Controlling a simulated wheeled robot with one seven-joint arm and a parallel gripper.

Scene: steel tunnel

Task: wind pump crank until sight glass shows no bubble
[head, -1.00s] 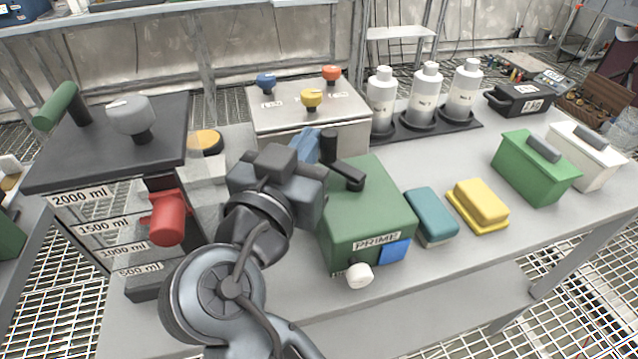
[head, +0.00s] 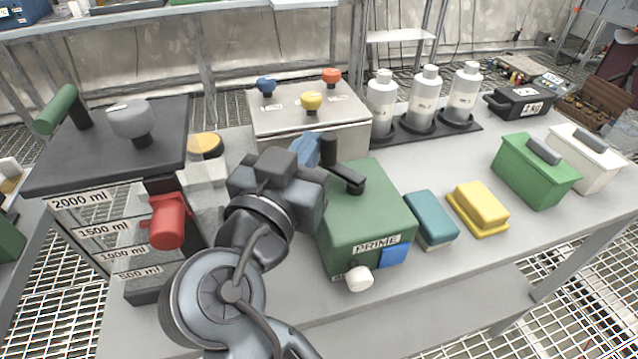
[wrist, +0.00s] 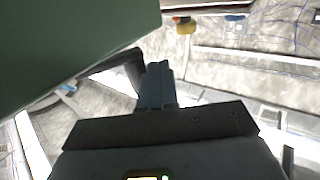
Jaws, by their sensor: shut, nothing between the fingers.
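The pump is a green box (head: 365,215) labelled PRIME on the bench, with a white knob (head: 360,278) and a blue patch (head: 394,255) on its front. Its black crank (head: 350,181) lies on top, with the upright grip at the left end. My gripper (head: 308,148) is at the box's left side, its blue fingers beside the crank's grip. In the wrist view the fingers (wrist: 157,85) are together and empty, with the green box (wrist: 60,40) at upper left. My wrist hides the box's left side. I cannot make out a sight glass or bubble.
A teal block (head: 432,217) and a yellow block (head: 478,207) lie right of the pump. A steel box with coloured knobs (head: 312,118) stands behind. A graduated unit with a red part (head: 168,221) is at left. White bottles (head: 425,92) stand at the back.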

